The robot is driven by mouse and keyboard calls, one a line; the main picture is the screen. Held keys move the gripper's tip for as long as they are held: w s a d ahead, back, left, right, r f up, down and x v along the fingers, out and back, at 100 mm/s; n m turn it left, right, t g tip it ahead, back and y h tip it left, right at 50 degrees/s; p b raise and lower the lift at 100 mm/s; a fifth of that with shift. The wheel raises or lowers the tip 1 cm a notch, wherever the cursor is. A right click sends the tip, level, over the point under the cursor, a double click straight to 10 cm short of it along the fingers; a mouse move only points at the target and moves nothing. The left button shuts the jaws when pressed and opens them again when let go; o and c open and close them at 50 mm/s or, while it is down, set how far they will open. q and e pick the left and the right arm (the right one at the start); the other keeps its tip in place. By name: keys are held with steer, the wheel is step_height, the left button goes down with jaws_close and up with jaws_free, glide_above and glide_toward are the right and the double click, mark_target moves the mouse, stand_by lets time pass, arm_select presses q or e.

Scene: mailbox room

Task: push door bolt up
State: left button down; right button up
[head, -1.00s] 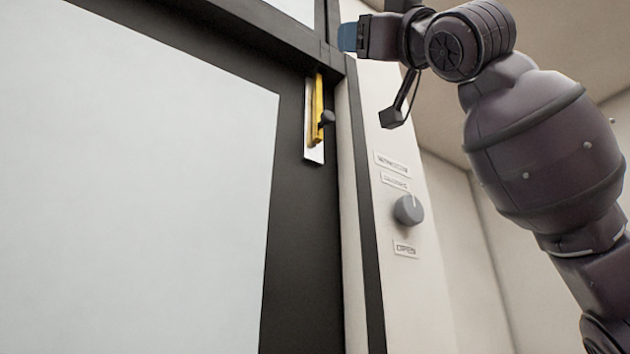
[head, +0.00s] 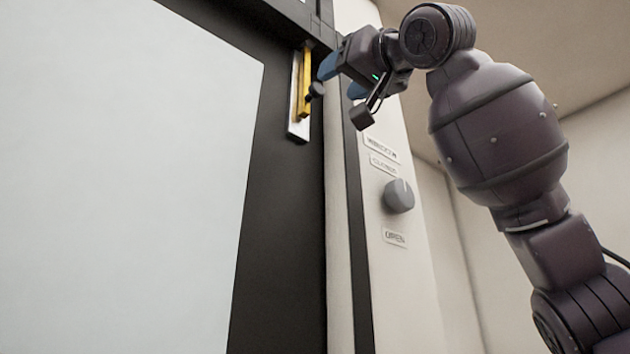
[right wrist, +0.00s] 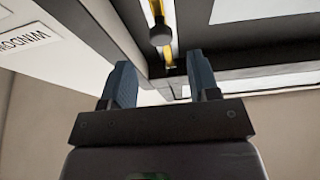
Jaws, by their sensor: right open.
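The door bolt is a yellow bar (head: 305,82) on a pale backing plate (head: 297,128), set upright on the dark door frame. Its dark round knob (head: 316,90) sticks out from the bar. In the right wrist view the knob (right wrist: 160,35) and yellow bar (right wrist: 170,58) lie beyond the fingertips. My right gripper (head: 341,78) is open and empty, its blue fingers pointing left, just right of the knob. The wrist view shows both fingers (right wrist: 165,77) apart, with the knob ahead. I cannot tell whether a finger touches the knob. My left gripper is not in view.
A white wall panel to the right of the door carries a grey dial (head: 398,196) with labels, including an open label (head: 394,238) beneath it. The door's large pale pane (head: 120,180) fills the left. Space below my right forearm is clear.

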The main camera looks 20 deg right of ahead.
mark_target(319, 88)
steer(key=x, duration=0.7)
steer(key=shift+w+a+r+p, duration=0.15)
steer(key=shift+w+r+p, duration=0.1)
steer(key=shift+p, duration=0.1)
steer(key=shift+s, duration=0.1)
jaws_close()
